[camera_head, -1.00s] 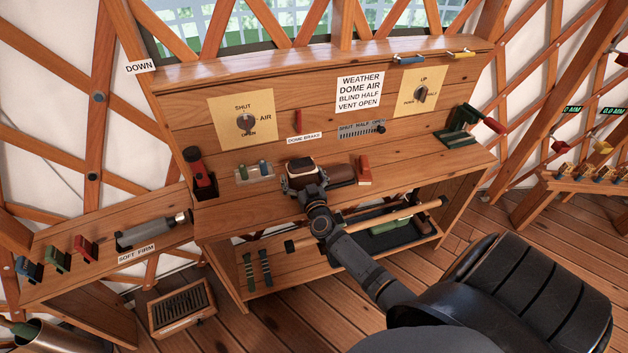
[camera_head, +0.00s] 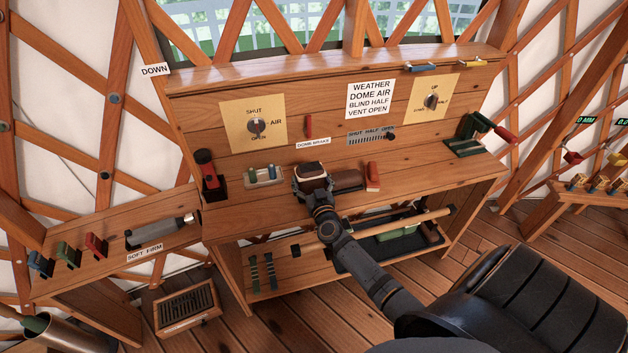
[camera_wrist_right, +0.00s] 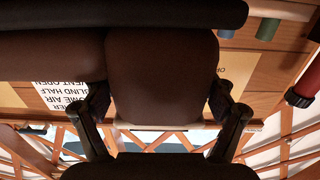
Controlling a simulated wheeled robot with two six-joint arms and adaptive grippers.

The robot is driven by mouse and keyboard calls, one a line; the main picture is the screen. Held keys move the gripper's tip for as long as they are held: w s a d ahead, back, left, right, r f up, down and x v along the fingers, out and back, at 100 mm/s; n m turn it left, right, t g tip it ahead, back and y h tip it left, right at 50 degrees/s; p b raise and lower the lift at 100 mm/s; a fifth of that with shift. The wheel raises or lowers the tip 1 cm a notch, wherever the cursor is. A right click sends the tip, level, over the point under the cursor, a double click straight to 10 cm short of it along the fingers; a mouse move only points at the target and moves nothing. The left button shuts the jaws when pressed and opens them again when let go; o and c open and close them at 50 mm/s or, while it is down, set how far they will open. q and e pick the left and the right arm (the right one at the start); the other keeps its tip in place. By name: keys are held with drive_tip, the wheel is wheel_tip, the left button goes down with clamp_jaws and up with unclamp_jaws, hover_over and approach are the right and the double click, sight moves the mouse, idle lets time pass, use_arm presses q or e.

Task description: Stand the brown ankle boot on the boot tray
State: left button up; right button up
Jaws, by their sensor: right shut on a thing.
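The brown ankle boot (camera_head: 348,181) is at the bench top, upright, its opening at the left and its toe to the right. My right gripper (camera_head: 313,187) is shut on the boot's heel end from the front. In the right wrist view, the boot (camera_wrist_right: 160,75) fills the space between the two fingers (camera_wrist_right: 160,102), its dark sole along the top of that inverted picture. I cannot tell whether the sole touches the bench. A black tray (camera_head: 420,252), likely the boot tray, lies on the lower shelf, partly hidden by my right arm. My left gripper is out of view.
A red block (camera_head: 372,175) stands just right of the boot's toe. A small holder with green and blue pegs (camera_head: 264,177) is to its left. A wooden rail (camera_head: 400,229) crosses in front of the tray. A green item (camera_head: 396,232) occupies part of the tray.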

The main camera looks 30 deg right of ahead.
sight(312, 174)
drive_tip(key=r+p, duration=0.2)
drive_tip(key=r, duration=0.1)
drive_tip(key=r+p, duration=0.2)
drive_tip(key=shift+s+a, duration=0.2)
drive_tip(key=shift+s, duration=0.1)
drive_tip(key=r+p, duration=0.1)
drive_tip(key=s+a+r+p, duration=0.1)
drive_tip(key=s+r+p, duration=0.1)
drive_tip(key=shift+s+a+r+p, duration=0.25)
drive_tip(key=shift+a+r+p, duration=0.05)
drive_tip(key=shift+a, duration=0.05)
drive_tip(key=s+a+r+p, duration=0.2)
drive_tip(key=s+a+r, duration=0.2)
drive_tip(key=s, duration=0.4)
drive_tip(key=shift+s+a+r, duration=0.15)
drive_tip(key=shift+s+a, duration=0.15)
drive_tip(key=shift+a, duration=0.45)
drive_tip(key=shift+a, duration=0.1)
drive_tip(key=w+a+r+n+y, duration=0.1)
drive_tip(key=a+y, duration=0.1)
drive_tip(key=a, duration=0.3)
drive_tip(key=w+a+r+n+y, duration=0.1)
drive_tip(key=a+n+y, duration=0.1)
drive_tip(key=a, duration=0.3)
drive_tip(key=shift+w+r+n+t+y, duration=0.3)
drive_tip(key=shift+w+r+t+y, duration=0.1)
drive_tip(key=shift+y, duration=0.4)
drive_tip(key=shift+f, duration=0.1)
